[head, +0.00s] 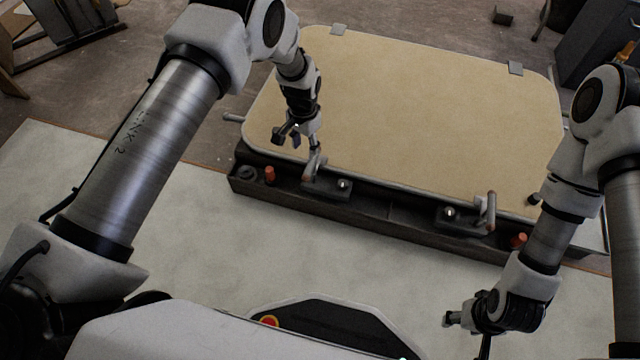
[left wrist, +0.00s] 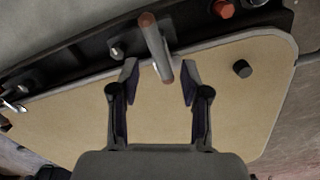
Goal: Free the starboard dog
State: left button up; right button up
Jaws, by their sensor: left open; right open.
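A hatch panel (head: 410,110) with a tan face lies in a dark frame, with two dogs along its near edge. The left dog (head: 316,166) has a grey handle with a reddish end, standing up from its base. The right dog (head: 491,210) has a similar upright handle. No label shows which is starboard. My left gripper (head: 288,136) is open just above the left dog. In the left wrist view, that dog's handle (left wrist: 157,45) appears between the open fingertips (left wrist: 160,70), with no visible grip. My right gripper (head: 466,332) is open and empty, low at the front right.
An orange-red knob (head: 269,174) stands left of the left dog, and another red knob (head: 518,240) right of the right dog. A black peg (head: 533,199) stands at the panel's right corner. The pale surface (head: 330,255) before the frame is clear.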

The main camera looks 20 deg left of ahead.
aim_at(312, 161)
pick_arm(q)
jog(key=shift+t, duration=0.3)
jog(key=f+b, duration=0.1)
jog(key=f, duration=0.1)
jog(key=w+d+f+b, duration=0.1)
jog(key=f+b, duration=0.1)
jog(key=w+f+b, duration=0.1)
jog(key=f, duration=0.2)
jog(key=shift+d+b, duration=0.15)
jog(key=shift+b, duration=0.25)
jog(key=shift+f, duration=0.45)
notch_tip(312, 161, down, 7)
jog(key=b, duration=0.3)
jog(key=shift+r+b, duration=0.2)
jog(key=shift+b, duration=0.15)
jog(key=shift+r, duration=0.1)
pick_arm(e)
notch_tip(312, 161, down, 12)
